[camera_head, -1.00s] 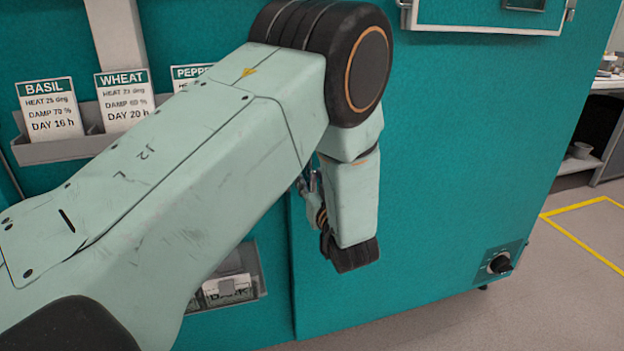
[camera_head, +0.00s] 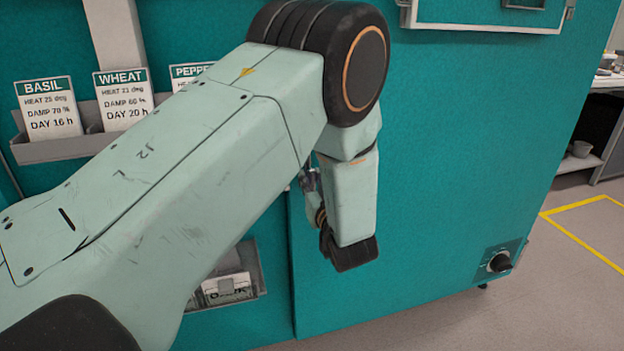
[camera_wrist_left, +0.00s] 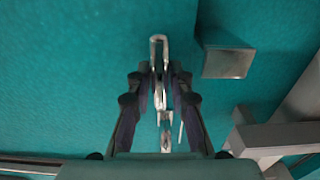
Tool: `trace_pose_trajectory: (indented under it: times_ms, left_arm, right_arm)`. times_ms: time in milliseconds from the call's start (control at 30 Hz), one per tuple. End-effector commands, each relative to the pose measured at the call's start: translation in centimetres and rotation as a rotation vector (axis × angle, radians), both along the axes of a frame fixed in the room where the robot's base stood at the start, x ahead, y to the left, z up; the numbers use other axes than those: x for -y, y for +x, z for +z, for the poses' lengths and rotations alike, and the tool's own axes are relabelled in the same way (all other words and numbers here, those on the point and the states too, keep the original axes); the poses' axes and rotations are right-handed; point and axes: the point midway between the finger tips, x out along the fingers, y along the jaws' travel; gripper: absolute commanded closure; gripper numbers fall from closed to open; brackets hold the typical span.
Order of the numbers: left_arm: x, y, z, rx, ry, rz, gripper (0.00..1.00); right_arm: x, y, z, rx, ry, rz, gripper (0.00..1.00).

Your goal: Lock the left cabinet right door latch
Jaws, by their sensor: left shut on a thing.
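In the left wrist view, a silver metal latch (camera_wrist_left: 158,48) with a looped end stands out against the teal cabinet door (camera_wrist_left: 80,60). My left gripper (camera_wrist_left: 159,76) is shut on the latch, with one dark finger on each side of it. More of the latch's bright metal shows lower down between the fingers. In the head view, my left gripper (camera_head: 311,186) is mostly hidden behind my forearm and wrist, close to the teal door (camera_head: 440,170). The latch cannot be made out there. My right gripper is not in view.
A grey block (camera_wrist_left: 228,62) sticks out from the cabinet right of the latch in the left wrist view. In the head view, a card rack (camera_head: 60,150) hangs at left and a dial (camera_head: 499,262) sits low at right. Open floor (camera_head: 560,260) lies at right.

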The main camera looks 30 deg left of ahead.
Motion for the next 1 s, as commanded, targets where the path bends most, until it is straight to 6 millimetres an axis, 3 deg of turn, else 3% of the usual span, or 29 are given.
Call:
trace_pose_trajectory:
  times_ms: [367, 1000]
  left_arm:
    - [-0.15, -0.09, 0.33, 0.162, -0.129, 0.000, 1.00]
    - [-0.62, -0.62, -0.08, 0.625, -0.520, 0.001, 1.00]
  right_arm:
    - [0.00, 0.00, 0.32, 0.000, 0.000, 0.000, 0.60]
    - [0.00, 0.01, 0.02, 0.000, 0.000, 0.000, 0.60]
